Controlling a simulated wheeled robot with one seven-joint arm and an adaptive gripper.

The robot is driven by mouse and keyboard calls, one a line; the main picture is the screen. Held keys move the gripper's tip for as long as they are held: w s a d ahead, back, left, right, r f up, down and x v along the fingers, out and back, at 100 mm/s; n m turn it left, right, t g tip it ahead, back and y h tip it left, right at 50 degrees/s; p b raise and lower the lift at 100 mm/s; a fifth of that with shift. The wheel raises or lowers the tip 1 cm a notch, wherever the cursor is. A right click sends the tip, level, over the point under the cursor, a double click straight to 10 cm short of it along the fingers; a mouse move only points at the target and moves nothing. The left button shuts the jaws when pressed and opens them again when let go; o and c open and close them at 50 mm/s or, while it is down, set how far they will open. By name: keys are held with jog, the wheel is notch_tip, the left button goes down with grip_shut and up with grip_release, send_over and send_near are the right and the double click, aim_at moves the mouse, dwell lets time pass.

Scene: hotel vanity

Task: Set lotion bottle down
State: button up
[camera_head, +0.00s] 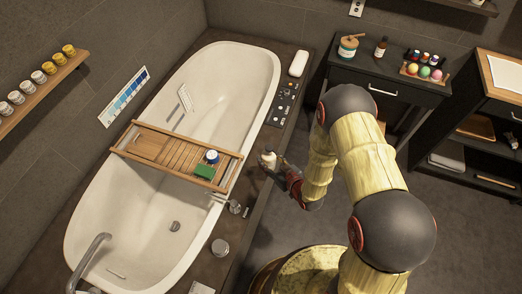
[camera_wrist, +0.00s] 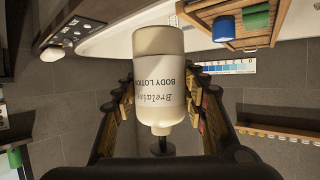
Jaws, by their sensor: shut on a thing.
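The lotion bottle (camera_wrist: 159,80) is cream coloured with a white label reading "BODY LOTION". In the wrist view it hangs between the fingers of my gripper (camera_wrist: 162,100), with its label upside down in the picture. In the head view the bottle (camera_head: 268,158) shows small and pale, roughly upright, at the end of my gripper (camera_head: 277,164), which is shut on it. The bottle appears over or beside the dark tub surround, to the right of the wooden bath tray. I cannot tell whether its base touches anything.
A wooden tray (camera_head: 167,152) spans the white bathtub (camera_head: 222,80); a green block (camera_head: 204,171) and a blue-and-white jar (camera_head: 212,157) sit at its right end. A tap handle (camera_head: 234,207) stands near. A dark vanity (camera_head: 384,84) with small items is at the back right.

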jog(key=w+a+f+b, duration=0.1)
jog(key=w+f, duration=0.2)
jog(key=w, duration=0.1)
jog(key=w+a+f+b, duration=0.1)
jog(key=w+f+b, duration=0.1)
jog(key=w+f, duration=0.1)
jog(key=w+a+f+b, duration=0.1)
jog(key=w+a+f, duration=0.1)
jog(key=w, duration=0.3)
jog(key=shift+a+f, duration=0.1)
jog(key=shift+f, duration=0.6)
jog(key=shift+w+f+b, duration=0.1)
jog(key=shift+f+b, duration=0.8)
jog(key=shift+f, duration=0.65)
jog(key=shift+f, duration=0.15)
jog(key=o, duration=1.5)
jog(key=shift+c, duration=0.2)
